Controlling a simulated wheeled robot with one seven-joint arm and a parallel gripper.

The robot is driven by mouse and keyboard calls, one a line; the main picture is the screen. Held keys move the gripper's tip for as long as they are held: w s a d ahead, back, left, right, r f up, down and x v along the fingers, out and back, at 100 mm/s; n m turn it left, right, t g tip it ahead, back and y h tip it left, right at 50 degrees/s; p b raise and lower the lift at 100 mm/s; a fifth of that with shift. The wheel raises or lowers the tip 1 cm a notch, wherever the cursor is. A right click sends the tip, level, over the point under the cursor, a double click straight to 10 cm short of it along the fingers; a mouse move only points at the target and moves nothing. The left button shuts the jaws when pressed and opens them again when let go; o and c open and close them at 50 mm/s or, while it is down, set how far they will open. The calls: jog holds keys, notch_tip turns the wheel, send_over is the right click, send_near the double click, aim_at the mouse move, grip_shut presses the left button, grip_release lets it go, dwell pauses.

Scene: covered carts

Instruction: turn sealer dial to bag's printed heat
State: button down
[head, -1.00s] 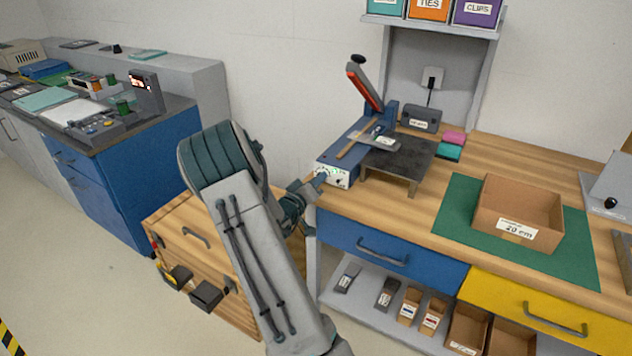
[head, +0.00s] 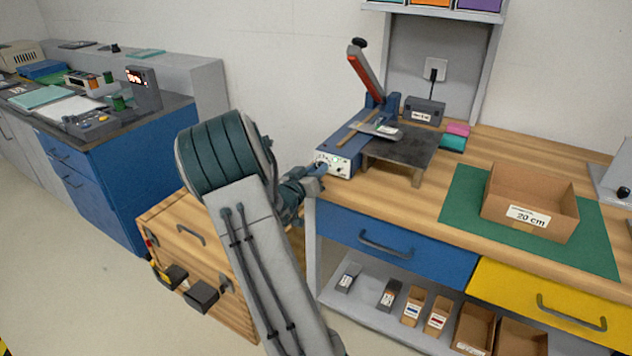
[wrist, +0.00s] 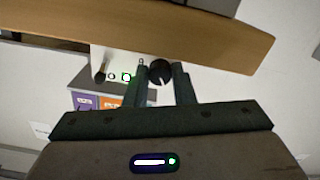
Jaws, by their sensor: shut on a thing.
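The sealer (head: 340,158) is a blue machine with a white front panel and a raised red-edged arm, at the left end of the wooden bench. My gripper (head: 316,172) is at the left part of that panel. In the wrist view its two fingers are on either side of a round black dial (wrist: 160,72) with a pale pointer mark, and are shut on it. A small green light shows beside the dial. A flat greyish bag (head: 365,127) with a white label lies across the sealer; its print is too small to read. The dial's scale is not readable.
A dark plate stand (head: 402,149) is right of the sealer. An open cardboard box (head: 530,196) labelled 20 cm stands on a green mat (head: 458,207). A wooden cabinet (head: 205,262) stands below and left of my arm.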

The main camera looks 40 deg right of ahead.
jog(key=m+b, duration=0.1)
jog(key=b, duration=0.1)
jog(key=m+b, duration=0.2)
jog(key=shift+f+m, duration=0.3)
jog(key=shift+r+m+b, duration=0.2)
jog(key=shift+m+b, duration=1)
jog(key=shift+b, duration=0.05)
jog(key=shift+r+m, duration=0.1)
jog(key=shift+m, duration=0.2)
jog(key=c, duration=1.5)
grip_release()
jog(key=v, duration=1.4)
jog(key=shift+p, duration=0.3)
jog(key=shift+w, duration=0.1)
